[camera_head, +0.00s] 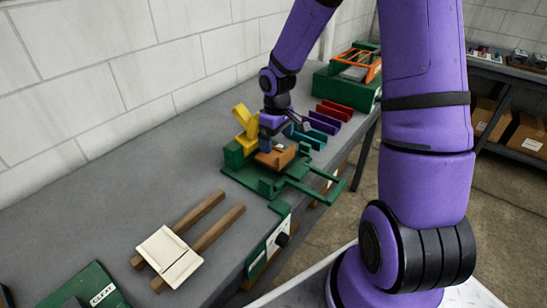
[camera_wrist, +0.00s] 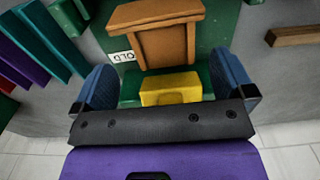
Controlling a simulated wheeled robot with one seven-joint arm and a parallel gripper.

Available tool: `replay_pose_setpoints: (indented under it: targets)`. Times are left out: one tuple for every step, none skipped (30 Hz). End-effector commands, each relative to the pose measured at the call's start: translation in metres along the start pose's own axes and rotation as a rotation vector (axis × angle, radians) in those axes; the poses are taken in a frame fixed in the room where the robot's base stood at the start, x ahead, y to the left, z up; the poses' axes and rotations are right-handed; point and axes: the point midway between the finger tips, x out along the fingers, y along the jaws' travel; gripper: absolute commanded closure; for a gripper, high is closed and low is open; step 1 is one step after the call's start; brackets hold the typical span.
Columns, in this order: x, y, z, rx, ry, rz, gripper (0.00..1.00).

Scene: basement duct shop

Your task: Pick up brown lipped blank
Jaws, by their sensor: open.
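The brown lipped blank (camera_head: 279,156) sits in the green fixture (camera_head: 240,180) on the bench. In the wrist view the blank (camera_wrist: 164,42) shows its wider lip at the top and its flat face below. My gripper (camera_head: 268,145) is over the fixture, close to the blank. In the wrist view its two blue fingers are spread wide, one on each side, with the blank beyond and between them. I cannot tell whether a finger touches it.
A cream panel on two wooden bars (camera_head: 168,257) lies at front left. Green handles (camera_head: 325,190) reach toward the bench edge. Bench at left is clear.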

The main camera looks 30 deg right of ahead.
Motion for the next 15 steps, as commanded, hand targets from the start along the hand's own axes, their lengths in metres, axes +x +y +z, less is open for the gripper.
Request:
replay_pose_setpoints:
  targets:
    - [0.004,0.0,0.0,0.0,0.0,-0.001,0.0]
    - [0.005,0.0,0.0,0.001,0.001,0.0,0.0]
    - [0.006,0.0,0.0,0.001,0.0,0.0,0.0]
    - [0.008,0.0,0.0,0.001,0.0,0.0,0.0]
    - [0.01,0.0,0.001,0.001,-0.001,0.0,0.0]
    - [0.014,0.0,0.001,0.0,-0.002,-0.001,0.0]
    - [0.018,-0.001,0.001,0.0,-0.002,-0.001,0.0]
    - [0.022,-0.001,0.001,0.001,-0.001,-0.001,0.0]
    - [0.028,-0.002,0.001,-0.001,-0.002,-0.001,0.0]
    - [0.033,-0.002,0.001,-0.001,-0.002,-0.002,0.0]
    - [0.037,-0.002,0.001,-0.001,-0.001,-0.002,0.0]
    - [0.042,-0.002,0.001,0.0,-0.002,-0.001,0.0]
    - [0.046,-0.002,0.001,0.0,-0.002,-0.001,0.0]
    - [0.049,-0.002,0.001,0.0,-0.001,-0.001,0.0]
    - [0.052,-0.002,0.001,0.0,0.0,0.0,0.0]
